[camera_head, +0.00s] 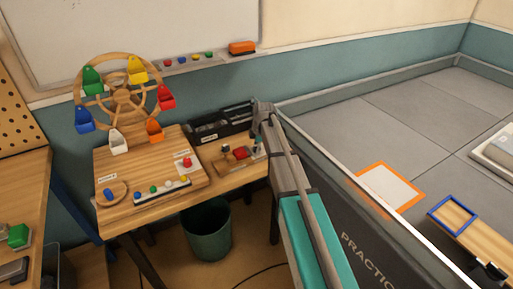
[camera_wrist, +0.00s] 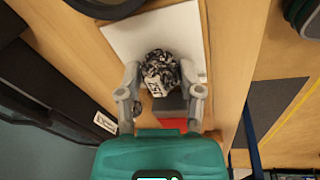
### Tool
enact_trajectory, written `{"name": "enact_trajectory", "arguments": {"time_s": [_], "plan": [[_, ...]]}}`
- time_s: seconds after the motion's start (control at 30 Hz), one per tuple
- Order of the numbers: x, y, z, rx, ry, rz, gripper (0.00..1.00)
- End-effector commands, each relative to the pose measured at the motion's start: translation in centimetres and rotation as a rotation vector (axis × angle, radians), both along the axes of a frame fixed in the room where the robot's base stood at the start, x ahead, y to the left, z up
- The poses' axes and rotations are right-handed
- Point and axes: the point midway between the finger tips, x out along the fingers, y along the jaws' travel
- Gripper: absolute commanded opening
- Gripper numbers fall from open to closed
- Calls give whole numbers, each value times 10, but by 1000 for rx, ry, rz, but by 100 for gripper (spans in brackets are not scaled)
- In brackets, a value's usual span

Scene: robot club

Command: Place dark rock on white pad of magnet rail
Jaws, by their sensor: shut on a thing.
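A dark rock (camera_wrist: 161,72), mottled black and pale grey, sits between the two grey fingers of my gripper (camera_wrist: 160,78) in the wrist view. The fingers are shut on its sides. The white pad (camera_wrist: 122,37) of the magnet rail lies behind the rock in that view; I cannot tell whether the rock touches it. A grey and red block (camera_wrist: 171,122) shows just below the rock, partly hidden by my gripper. In the head view, my gripper (camera_head: 262,108) is at the right end of the wooden table, and the rock cannot be made out there.
A wooden Ferris wheel (camera_head: 122,97) with coloured buckets stands at the table's left. A board (camera_head: 150,200) with small coloured pieces lies before it. A black tray (camera_head: 222,124) is at the back. A green bin (camera_head: 207,232) stands below, and a dark barrier (camera_head: 375,240) borders the right side.

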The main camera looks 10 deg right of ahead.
Motion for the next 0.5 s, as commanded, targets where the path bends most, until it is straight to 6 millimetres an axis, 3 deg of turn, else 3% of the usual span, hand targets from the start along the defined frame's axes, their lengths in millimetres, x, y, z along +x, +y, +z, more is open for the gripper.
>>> {"name": "enact_trajectory", "arguments": {"time_s": [0.03,0.2,0.5], "plan": [[0,0,-1,0,0,0,51],[0,0,-1,0,0,0,82],[0,0,-1,0,0,0,82]]}}
